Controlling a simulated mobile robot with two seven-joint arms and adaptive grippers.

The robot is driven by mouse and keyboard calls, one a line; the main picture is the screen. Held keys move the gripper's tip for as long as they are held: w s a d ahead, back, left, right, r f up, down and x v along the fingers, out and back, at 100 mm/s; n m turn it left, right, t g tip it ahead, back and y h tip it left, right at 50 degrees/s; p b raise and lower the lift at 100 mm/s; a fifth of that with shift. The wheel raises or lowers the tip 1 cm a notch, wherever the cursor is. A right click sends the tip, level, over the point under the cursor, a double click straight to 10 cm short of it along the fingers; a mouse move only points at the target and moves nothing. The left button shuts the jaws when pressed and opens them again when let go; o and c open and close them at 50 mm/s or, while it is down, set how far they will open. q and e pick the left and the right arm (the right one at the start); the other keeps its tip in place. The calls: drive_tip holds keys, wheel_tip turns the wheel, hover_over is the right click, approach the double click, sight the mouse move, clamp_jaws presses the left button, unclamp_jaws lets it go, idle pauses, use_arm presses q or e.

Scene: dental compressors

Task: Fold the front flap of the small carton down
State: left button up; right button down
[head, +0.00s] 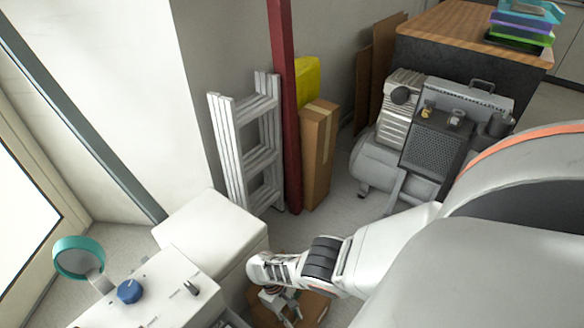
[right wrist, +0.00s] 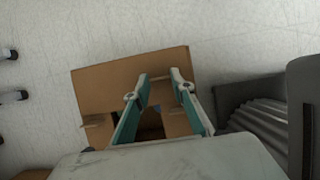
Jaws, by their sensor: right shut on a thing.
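The small brown carton (head: 316,305) is on the floor at the bottom of the head view, partly hidden under my right arm. In the right wrist view, a broad cardboard panel of the carton (right wrist: 105,85) spreads out beyond my fingers, with a dark opening nearer to me. My right gripper (right wrist: 161,78) reaches over the carton, its teal fingers apart with a thin strip of cardboard between the tips. It looks shut on a carton flap; which flap is unclear. It also shows in the head view (head: 280,299). My left gripper is out of view.
A white cabinet with a blue knob (head: 129,291) stands left of the carton. Behind are a white ladder (head: 245,145), a red post (head: 285,110), a tall carton (head: 318,150) and a grey compressor (head: 385,165). Pale floor is clear beyond the carton.

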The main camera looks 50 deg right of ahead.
drive_tip(key=shift+w, duration=0.1)
drive_tip(key=c, duration=1.7)
unclamp_jaws()
drive_tip(key=shift+a+r, duration=0.1)
drive_tip(key=shift+w+r, duration=0.2)
drive_tip(key=shift+r, duration=0.1)
drive_tip(key=shift+v, duration=0.8)
drive_tip(key=v, duration=0.9)
drive_tip(key=shift+r, duration=0.25)
drive_tip(key=shift+w, duration=0.1)
